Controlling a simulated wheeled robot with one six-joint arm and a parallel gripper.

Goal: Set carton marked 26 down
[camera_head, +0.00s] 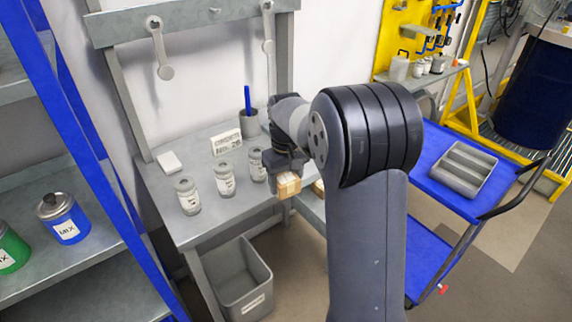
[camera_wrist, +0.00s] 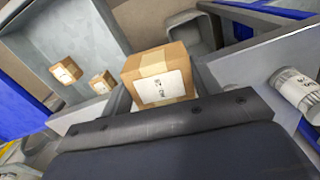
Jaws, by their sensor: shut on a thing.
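A small brown cardboard carton (camera_head: 288,186) hangs from my gripper (camera_head: 286,170) near the front right edge of the grey workbench (camera_head: 245,205). In the wrist view the carton (camera_wrist: 160,80) shows tan tape and a white label whose print is too blurred to read. My gripper is shut on the carton; its dark body fills the lower wrist view and hides the carton's near lower part. I cannot tell how high the carton is above the surface. A white card (camera_head: 227,143) with dark print, seemingly including 26, stands at the bench's back.
Several white-labelled jars (camera_head: 224,179) stand left of the carton. A pen cup (camera_head: 249,122) and white block (camera_head: 170,162) are behind. Another carton (camera_head: 319,187) sits right; the wrist view shows two cartons (camera_wrist: 66,71) (camera_wrist: 103,82). A grey bin (camera_head: 240,280) is below.

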